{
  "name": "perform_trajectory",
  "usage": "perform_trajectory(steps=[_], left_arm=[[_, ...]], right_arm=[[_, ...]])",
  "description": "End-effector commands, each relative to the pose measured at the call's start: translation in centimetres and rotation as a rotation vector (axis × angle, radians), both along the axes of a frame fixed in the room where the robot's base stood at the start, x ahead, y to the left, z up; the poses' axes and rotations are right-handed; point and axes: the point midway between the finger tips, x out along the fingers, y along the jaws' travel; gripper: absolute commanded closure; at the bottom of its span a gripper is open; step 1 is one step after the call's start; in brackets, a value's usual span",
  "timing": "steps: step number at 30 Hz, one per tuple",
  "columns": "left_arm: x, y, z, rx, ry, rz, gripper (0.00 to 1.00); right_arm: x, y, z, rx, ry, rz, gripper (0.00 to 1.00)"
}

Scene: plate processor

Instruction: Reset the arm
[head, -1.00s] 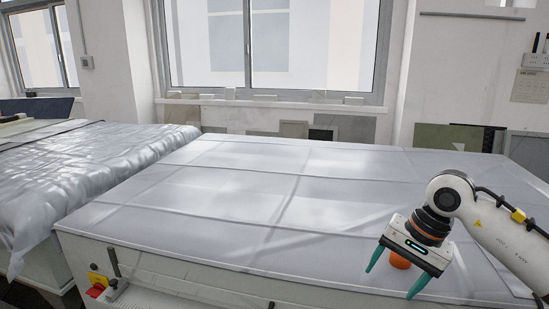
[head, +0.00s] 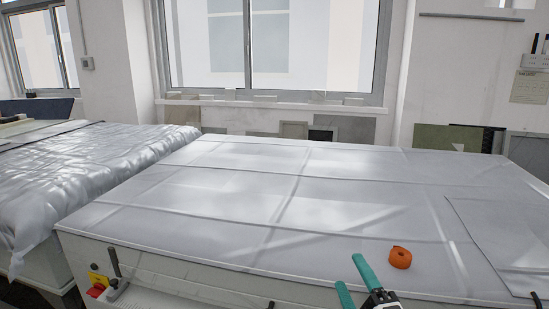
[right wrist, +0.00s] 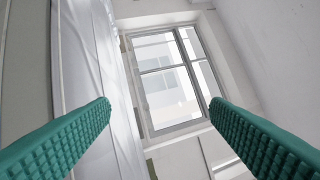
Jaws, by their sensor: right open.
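My right gripper (head: 350,272) shows at the bottom edge of the head view, with two green fingers spread apart and nothing between them. In the right wrist view its two green ribbed fingers (right wrist: 160,108) stand wide apart, with the window and wall beyond them. An orange roll (head: 400,257) lies on the light grey covered table (head: 250,205), to the right of the gripper and apart from it. My left gripper is in neither view.
A second table (head: 80,165) under a wrinkled silvery sheet stands at the left. A flat grey sheet (head: 510,235) lies on the table's right side. A red and yellow switch (head: 97,284) is on the front left. The table's middle is clear.

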Motion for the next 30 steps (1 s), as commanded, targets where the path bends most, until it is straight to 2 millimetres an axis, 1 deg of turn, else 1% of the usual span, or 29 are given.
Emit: perform_trajectory(steps=[1, 2, 3, 5, 6, 8, 9, 11, 12, 14, 15, 17, 18, 22, 23, 24, 26, 29, 30], left_arm=[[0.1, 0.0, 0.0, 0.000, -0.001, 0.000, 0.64], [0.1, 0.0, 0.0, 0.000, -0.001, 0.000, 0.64], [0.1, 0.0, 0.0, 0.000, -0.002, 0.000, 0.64], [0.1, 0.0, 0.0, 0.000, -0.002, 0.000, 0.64], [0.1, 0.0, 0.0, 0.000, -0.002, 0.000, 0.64], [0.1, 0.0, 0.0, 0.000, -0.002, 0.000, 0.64], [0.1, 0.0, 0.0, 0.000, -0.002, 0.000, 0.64], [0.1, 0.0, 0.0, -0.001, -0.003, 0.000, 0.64], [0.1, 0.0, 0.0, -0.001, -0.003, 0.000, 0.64], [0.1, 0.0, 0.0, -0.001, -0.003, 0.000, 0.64], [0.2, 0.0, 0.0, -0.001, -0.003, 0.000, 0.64], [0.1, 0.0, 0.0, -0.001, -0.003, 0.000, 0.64], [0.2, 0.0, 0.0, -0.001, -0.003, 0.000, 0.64], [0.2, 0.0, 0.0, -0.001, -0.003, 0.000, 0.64], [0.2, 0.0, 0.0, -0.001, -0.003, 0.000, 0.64], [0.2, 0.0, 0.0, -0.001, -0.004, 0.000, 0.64], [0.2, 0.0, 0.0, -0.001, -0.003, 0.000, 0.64], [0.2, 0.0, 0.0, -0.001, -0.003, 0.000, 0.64], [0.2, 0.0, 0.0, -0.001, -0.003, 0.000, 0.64]], right_arm=[[-0.9, -1.7, -3.5, 0.141, 0.172, -0.063, 0.29], [-1.5, -2.6, -5.5, 0.221, 0.268, -0.103, 0.29], [-2.6, -3.7, -8.2, 0.321, 0.394, -0.157, 0.29], [-4.8, -4.9, -12.0, 0.458, 0.568, -0.239, 0.29], [-6.4, -5.4, -14.2, 0.537, 0.674, -0.293, 0.29], [-8.8, -6.0, -16.9, 0.636, 0.810, -0.366, 0.29], [-10.4, -6.3, -18.4, 0.691, 0.888, -0.412, 0.29], [-12.7, -6.5, -20.3, 0.760, 0.990, -0.475, 0.29], [-14.2, -6.6, -21.3, 0.799, 1.051, -0.513, 0.29], [-16.3, -6.6, -22.6, 0.851, 1.135, -0.569, 0.29], [-17.6, -6.6, -23.3, 0.883, 1.187, -0.605, 0.29], [-19.6, -6.5, -24.2, 0.924, 1.259, -0.657, 0.29], [-21.0, -6.5, -24.7, 0.948, 1.307, -0.693, 0.29], [-25.1, -6.2, -25.9, 1.019, 1.446, -0.802, 0.29], [-25.2, -6.2, -26.6, 1.023, 1.459, -0.814, 0.29], [-24.6, -6.1, -27.8, 1.016, 1.457, -0.811, 0.29], [-24.2, -6.1, -29.4, 1.012, 1.461, -0.814, 0.29], [-23.7, -6.0, -32.2, 1.006, 1.469, -0.819, 0.29], [-23.5, -6.0, -33.5, 1.003, 1.474, -0.822, 0.29]])
